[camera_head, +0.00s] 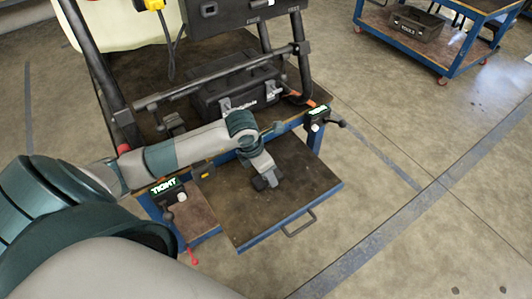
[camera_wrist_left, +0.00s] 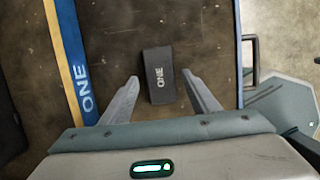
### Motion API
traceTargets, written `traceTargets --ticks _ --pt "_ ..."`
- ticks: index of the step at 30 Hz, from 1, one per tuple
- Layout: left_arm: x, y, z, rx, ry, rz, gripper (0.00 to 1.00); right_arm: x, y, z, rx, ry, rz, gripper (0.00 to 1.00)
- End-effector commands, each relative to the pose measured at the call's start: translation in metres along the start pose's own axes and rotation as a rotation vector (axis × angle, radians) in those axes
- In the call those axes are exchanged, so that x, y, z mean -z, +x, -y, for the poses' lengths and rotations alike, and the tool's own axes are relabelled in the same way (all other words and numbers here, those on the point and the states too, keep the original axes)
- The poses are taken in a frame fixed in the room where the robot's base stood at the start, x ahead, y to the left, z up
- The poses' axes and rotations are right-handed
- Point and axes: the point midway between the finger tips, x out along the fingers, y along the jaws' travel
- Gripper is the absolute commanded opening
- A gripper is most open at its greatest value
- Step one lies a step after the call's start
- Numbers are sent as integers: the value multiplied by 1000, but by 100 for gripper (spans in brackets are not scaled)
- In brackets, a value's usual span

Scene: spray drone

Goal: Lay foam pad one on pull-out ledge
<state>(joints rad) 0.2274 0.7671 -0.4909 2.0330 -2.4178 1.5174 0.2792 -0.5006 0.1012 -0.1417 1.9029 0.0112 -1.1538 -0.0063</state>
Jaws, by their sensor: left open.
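Foam pad one is a dark block (camera_wrist_left: 157,82) marked ONE. In the left wrist view it lies flat on the brown surface of the pull-out ledge (camera_wrist_left: 215,40), well inside the ledge's edges. In the head view the pull-out ledge (camera_head: 300,205) is extended, with a handle at its front. My left gripper (camera_head: 267,182) is over the ledge, pointing down. Its fingers (camera_wrist_left: 161,77) are open, one on each side of the pad, with gaps showing. In the head view the gripper hides the pad, or it cannot be told apart. My right gripper is not in view.
A blue edge marked ONE (camera_wrist_left: 78,65) runs along the ledge's inner side. Clamps labelled TIGHT (camera_head: 167,187) stand at the bench front. A black case (camera_head: 238,92) and dark frame tubes are behind my arm. A blue cart (camera_head: 430,55) stands far right; the floor between is clear.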

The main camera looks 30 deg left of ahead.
Motion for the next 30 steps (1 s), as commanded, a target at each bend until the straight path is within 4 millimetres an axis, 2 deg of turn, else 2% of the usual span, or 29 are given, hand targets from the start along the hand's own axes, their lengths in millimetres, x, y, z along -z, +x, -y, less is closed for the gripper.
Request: traceTargets --ticks 9,15,21,30 --pt "-1 -58 0 -1 2 3 55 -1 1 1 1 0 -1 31" --pt "0 -87 0 -1 0 1 55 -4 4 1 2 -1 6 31" --pt "0 -101 0 -1 0 -1 55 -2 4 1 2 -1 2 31" --pt "0 -102 0 0 -1 -1 55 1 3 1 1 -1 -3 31"
